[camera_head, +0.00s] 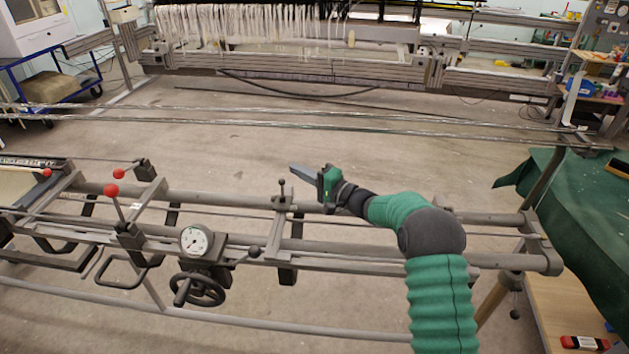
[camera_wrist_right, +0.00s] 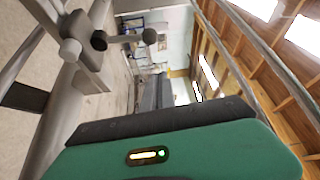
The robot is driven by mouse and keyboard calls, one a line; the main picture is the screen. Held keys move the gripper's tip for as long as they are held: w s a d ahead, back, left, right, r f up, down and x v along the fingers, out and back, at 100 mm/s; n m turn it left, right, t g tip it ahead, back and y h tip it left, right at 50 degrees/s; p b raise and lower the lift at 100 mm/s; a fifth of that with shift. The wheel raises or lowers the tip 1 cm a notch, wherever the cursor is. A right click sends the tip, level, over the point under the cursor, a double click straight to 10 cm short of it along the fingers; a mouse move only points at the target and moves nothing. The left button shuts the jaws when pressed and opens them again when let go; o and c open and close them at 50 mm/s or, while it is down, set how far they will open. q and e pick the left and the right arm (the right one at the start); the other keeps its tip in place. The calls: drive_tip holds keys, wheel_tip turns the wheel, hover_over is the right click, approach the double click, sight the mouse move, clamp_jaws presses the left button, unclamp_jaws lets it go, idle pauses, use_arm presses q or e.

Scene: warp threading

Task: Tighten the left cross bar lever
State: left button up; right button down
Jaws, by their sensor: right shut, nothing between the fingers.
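Several levers stand on the long grey bars of the frame. Two red-knobbed levers (camera_head: 115,200) (camera_head: 120,173) are at the left; I cannot tell which lever is the left cross bar lever. A small black-knobbed lever (camera_head: 281,190) stands upright on a clamp near the middle. My right gripper (camera_head: 294,168) is shut and empty, pointing left just above and beside that clamp, apart from the red knobs. My left gripper is not in view.
A round dial (camera_head: 196,239) and a black handwheel (camera_head: 200,289) sit on the frame's front. Thin threads or bars (camera_head: 300,122) cross behind my gripper. A green cloth (camera_head: 575,205) covers a bench at the right. Open floor lies behind the frame.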

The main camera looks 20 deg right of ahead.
sight(282, 190)
drive_tip(key=s+a, duration=0.2)
drive_tip(key=shift+s+a+f, duration=0.2)
drive_tip(key=shift+s+a, duration=0.15)
